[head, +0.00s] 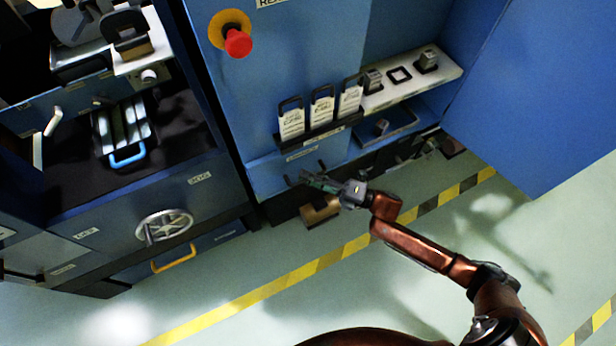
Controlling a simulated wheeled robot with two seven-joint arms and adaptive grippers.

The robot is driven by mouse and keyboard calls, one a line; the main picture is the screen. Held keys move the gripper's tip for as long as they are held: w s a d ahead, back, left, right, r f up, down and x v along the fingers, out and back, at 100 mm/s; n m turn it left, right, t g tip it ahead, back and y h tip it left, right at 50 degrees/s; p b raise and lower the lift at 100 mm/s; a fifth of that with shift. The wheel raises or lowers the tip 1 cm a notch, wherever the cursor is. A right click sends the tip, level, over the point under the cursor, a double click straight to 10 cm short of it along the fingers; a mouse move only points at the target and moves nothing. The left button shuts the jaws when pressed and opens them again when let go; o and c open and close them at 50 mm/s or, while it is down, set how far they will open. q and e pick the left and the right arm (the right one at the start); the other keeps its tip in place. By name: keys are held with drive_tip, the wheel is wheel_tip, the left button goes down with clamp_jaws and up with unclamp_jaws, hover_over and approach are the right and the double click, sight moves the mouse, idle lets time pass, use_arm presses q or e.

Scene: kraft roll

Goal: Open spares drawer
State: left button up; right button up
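A blue drawer front (268,178) with a small label sits low on the blue cabinet, below the rack of tags. I cannot read the label, so I cannot confirm that it is the spares drawer. It looks closed. Dark handle parts show on it. My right gripper (311,181) is at this drawer front, its fingers pointing left beside the handle. The fingers overlap the handle area, and I cannot tell whether they touch it or how far apart they are. My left gripper is out of view.
A tan block (320,212) is low under my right gripper. A lower drawer with a yellow handle (173,258) and a handwheel (164,227) are at left. An open blue door (545,100) stands at right. The floor in front, with yellow tape (290,277), is clear.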

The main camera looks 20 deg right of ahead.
clamp_jaws()
idle(0.6)
